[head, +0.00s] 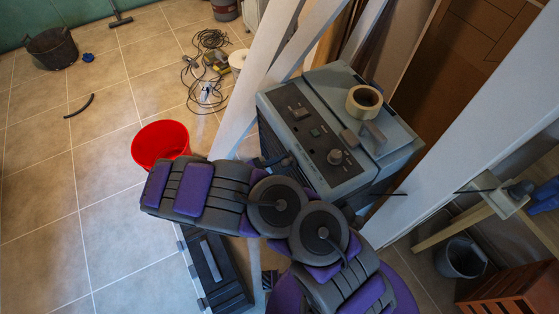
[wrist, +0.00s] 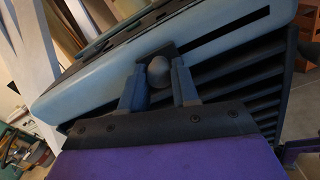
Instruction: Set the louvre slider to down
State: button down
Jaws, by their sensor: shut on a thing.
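A blue-grey machine (head: 335,85) with a dark control panel (head: 312,135) stands right of centre in the head view. In the wrist view its light-blue side (wrist: 95,85) has a long dark slot (wrist: 225,35), tilted in the picture, with black louvre slats (wrist: 235,90) below it. The louvre slider's rounded grey knob (wrist: 157,72) sits near the slot's left end in that view. My gripper (wrist: 157,88) has one finger on each side of the knob and is shut on it. In the head view my gripper (head: 272,161) is at the machine's left side; the slider is hidden there.
A tape roll (head: 364,101) lies on the machine's top. White posts (head: 262,80) lean close behind and left of it. A red bucket (head: 160,141) and a dark case (head: 215,270) are on the floor nearby. The tiled floor at left is mostly clear.

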jog(key=shift+s+d+p, duration=0.2)
jog(key=shift+s+d, duration=0.05)
jog(key=shift+s, duration=0.45)
jog(key=shift+s+d+p, duration=0.2)
jog(key=shift+s+d, duration=0.05)
jog(key=shift+s, duration=0.45)
jog(key=c, duration=1.3)
grip_release()
jog(key=o, duration=0.5)
jog(key=shift+a, duration=0.3)
jog(key=shift+d, duration=0.15)
jog(key=p+v, duration=0.3)
jog(key=v, duration=1.4)
jog(key=shift+a+f, duration=0.15)
jog(key=shift+a, duration=0.2)
